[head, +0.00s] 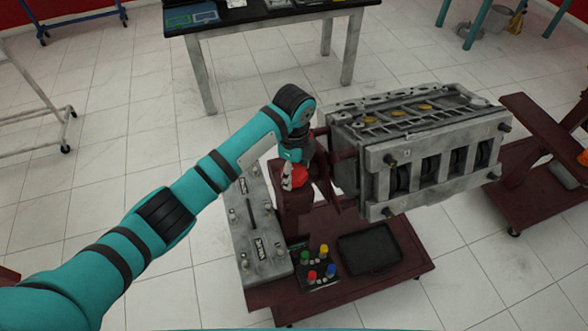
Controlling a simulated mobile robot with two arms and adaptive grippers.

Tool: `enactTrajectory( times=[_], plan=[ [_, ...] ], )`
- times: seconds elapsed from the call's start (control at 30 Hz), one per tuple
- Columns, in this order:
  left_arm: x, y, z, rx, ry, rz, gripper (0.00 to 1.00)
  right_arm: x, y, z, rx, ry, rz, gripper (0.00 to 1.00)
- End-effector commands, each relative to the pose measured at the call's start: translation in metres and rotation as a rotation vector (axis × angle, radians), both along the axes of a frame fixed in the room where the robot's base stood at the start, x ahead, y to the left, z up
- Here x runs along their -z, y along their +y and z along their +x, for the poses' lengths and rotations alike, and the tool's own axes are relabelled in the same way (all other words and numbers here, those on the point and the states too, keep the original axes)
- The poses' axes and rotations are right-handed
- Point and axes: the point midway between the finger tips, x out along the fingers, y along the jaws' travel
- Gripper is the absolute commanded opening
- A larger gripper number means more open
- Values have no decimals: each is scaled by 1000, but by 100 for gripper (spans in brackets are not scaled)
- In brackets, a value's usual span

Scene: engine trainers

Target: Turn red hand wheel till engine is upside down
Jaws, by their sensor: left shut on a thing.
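The grey engine block (420,150) is mounted on a dark red stand (392,285) right of centre in the head view. Its long side with several square openings faces me, and a flat face with yellow-orange spots is on top. My left gripper (290,178) is at the left end of the stand, shut on the red hand wheel (299,176). Only a small red part of the wheel shows; the gripper and wrist hide the rest. My right gripper is not in view.
The stand's base holds a grey valve cover (258,235), a black tray (369,250) and a small panel with coloured knobs (318,268). Another dark red stand (535,190) is at right. A black-topped table (240,17) stands behind.

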Motion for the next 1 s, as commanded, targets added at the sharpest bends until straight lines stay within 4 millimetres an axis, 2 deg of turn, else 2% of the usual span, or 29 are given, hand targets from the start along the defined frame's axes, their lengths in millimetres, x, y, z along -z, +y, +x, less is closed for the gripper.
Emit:
enactTrajectory(
  times=[1.0],
  plan=[
    [-2,-1,2,967,-9,0,29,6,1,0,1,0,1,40]
  ],
)
